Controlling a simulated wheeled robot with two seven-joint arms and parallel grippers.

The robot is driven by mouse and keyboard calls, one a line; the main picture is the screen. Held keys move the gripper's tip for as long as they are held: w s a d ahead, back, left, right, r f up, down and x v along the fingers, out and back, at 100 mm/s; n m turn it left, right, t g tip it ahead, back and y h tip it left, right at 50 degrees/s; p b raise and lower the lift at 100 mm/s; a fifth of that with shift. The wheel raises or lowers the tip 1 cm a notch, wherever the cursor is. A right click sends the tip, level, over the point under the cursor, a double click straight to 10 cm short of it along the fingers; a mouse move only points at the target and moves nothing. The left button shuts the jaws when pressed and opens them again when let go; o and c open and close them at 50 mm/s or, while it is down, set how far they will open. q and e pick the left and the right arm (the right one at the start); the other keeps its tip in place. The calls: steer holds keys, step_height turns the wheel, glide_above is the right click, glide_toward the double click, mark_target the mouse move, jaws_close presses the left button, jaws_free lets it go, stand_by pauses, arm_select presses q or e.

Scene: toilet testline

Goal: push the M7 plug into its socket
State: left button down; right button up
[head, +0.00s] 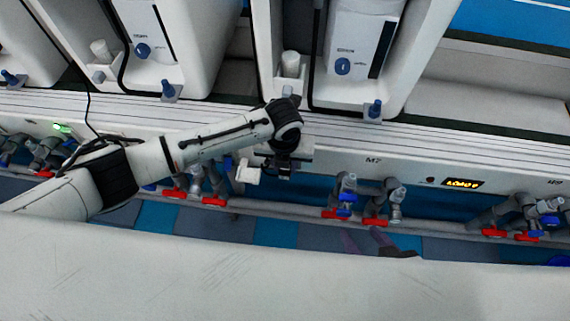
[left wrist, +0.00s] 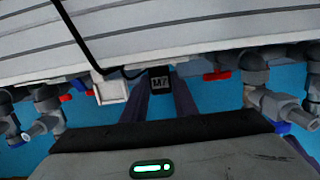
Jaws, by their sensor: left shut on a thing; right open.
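The M7 plug (left wrist: 160,83) is a small black block with a white M7 label, in the left wrist view. My left gripper (left wrist: 160,90) is shut on it, with one dark finger on each side. In the head view my left gripper (head: 284,172) points down in front of the bench's front panel, and the plug cannot be made out there. A white box, seemingly the socket housing (left wrist: 110,88), sits just left of the plug and also shows in the head view (head: 247,172). Its opening is hidden. My right gripper is not in view.
The grey bench (head: 440,150) has an M7 mark on its front panel. Pipes with red-handled valves (head: 375,221) run below it on both sides of the gripper. A black cable (left wrist: 80,38) hangs over the edge. White toilet units (head: 360,50) stand behind.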

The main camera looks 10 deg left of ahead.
arm_select(q)
steer(key=shift+w+f, duration=0.1)
steer(key=shift+w, duration=0.15)
arm_select(e)
steer(key=shift+f, duration=0.6)
arm_select(q)
steer(key=c, duration=1.3)
jaws_free()
steer(key=shift+c, duration=0.2)
arm_select(e)
steer(key=shift+r, duration=0.1)
arm_select(q)
steer(key=shift+r+p, duration=0.3)
steer(key=shift+r, duration=0.65)
step_height(320, 180, up, 8)
steer(key=s+p, duration=0.1)
steer(key=p, duration=0.1)
steer(key=shift+s+r, duration=0.25)
arm_select(e)
step_height(320, 180, up, 4)
steer(key=shift+s+f, duration=0.1)
steer(key=shift+f, duration=0.15)
